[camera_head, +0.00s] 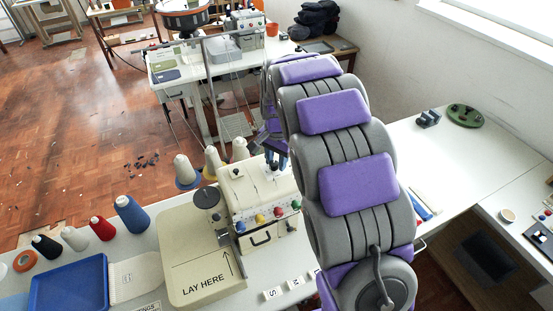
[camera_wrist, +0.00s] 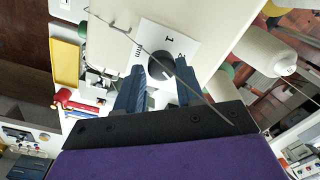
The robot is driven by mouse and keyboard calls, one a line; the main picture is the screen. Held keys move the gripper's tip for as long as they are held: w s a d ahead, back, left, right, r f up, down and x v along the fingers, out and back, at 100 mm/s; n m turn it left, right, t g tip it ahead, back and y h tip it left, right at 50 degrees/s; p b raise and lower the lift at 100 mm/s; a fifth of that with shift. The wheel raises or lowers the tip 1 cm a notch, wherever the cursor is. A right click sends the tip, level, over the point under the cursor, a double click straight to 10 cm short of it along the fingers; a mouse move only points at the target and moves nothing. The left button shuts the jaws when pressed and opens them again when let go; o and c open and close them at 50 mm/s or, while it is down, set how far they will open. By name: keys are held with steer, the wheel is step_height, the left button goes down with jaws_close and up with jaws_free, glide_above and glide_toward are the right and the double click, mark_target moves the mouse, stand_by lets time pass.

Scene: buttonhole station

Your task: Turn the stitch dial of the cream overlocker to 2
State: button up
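The cream overlocker (camera_head: 258,197) stands on the near white table, with coloured knobs along its front. My gripper (camera_head: 277,159) is at its back right top, partly hidden by my arm. In the wrist view the stitch dial (camera_wrist: 161,66) is a dark round knob on a white plate marked "1" and "mm". My gripper (camera_wrist: 160,76) has its two blue fingers on either side of the dial, with a small gap seeming to show. A "2" and the dial's pointer setting cannot be read.
A thin metal rod (camera_wrist: 170,70) crosses the wrist view near the fingers. Thread cones (camera_head: 130,215) and a blue tray (camera_head: 68,287) lie to the left. The "LAY HERE" plate (camera_head: 200,275) adjoins the machine. Another sewing machine (camera_head: 246,30) stands on the far table.

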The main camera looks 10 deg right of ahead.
steer(key=shift+s+a, duration=0.1)
steer(key=shift+a, duration=0.25)
steer(key=shift+c, duration=2.7)
steer(key=shift+n, duration=0.3)
steer(key=n+p, duration=0.2)
steer(key=n, duration=0.3)
steer(key=shift+r+p, duration=0.1)
steer(key=shift+p, duration=0.2)
steer(key=n+p, duration=0.1)
steer(key=n, duration=0.5)
steer(key=shift+p, duration=0.35)
steer(key=o, duration=1.1)
steer(key=shift+c, duration=0.2)
